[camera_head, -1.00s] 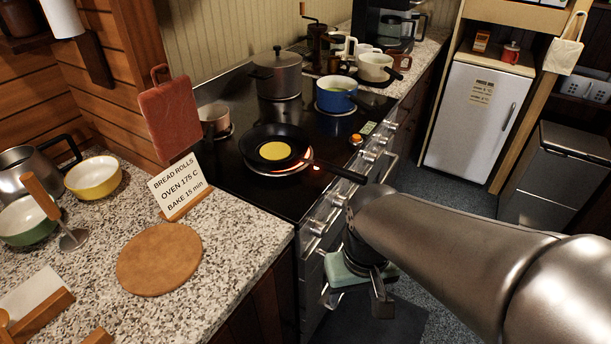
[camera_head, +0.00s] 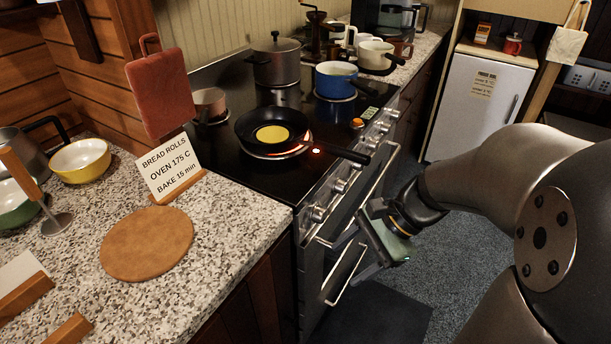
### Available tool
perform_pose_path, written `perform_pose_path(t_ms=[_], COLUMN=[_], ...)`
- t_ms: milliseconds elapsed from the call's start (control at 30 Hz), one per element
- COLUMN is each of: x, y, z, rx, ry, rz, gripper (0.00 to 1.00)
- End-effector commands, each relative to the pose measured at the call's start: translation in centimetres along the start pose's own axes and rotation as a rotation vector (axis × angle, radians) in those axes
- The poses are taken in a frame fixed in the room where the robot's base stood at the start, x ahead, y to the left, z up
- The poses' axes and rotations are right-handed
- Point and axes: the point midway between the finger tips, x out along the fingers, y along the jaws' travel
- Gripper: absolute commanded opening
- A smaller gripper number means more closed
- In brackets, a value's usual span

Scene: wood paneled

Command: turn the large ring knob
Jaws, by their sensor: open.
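The stove (camera_head: 256,190) has a row of metal knobs along its front edge. One knob (camera_head: 318,214) is at the near end, with others further back, including one in the middle (camera_head: 340,185). I cannot read any knob label, so I cannot tell which one is the large ring knob. My gripper (camera_head: 342,257) is open and empty. It is in front of the stove, below and right of the nearer knobs, its fingers pointing left toward the oven front. It appears apart from the knobs.
A black pan (camera_head: 272,130) with yellow food sits over a glowing burner, its handle (camera_head: 342,155) reaching over the front edge. Oven handles (camera_head: 345,275) stick out near my gripper. A blue pot (camera_head: 336,78) stands further back. A sign (camera_head: 170,172) calls for oven 175 C. Floor is clear at right.

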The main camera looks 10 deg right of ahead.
Motion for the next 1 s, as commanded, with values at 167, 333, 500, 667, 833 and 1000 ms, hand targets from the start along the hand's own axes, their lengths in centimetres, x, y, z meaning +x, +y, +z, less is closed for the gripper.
perform_pose_path(t_ms=[167,333,500,667,833,1000], x=[-2.2,-5.3,-4.8,-2.4,0.5,3.4], y=[-4.0,-5.2,-6.3,-8.2,-10.5,-12.8], z=[-9.4,-13.6,-13.5,-13.0,-12.4,-11.8], rx=[0.64,0.868,0.89,0.887,0.886,0.887], ry=[-0.303,-0.46,-0.48,-0.48,-0.478,-0.477], rz=[-0.366,-0.532,-0.549,-0.544,-0.544,-0.544], gripper=[0.58,0.58,0.58,0.58,0.58,0.58])
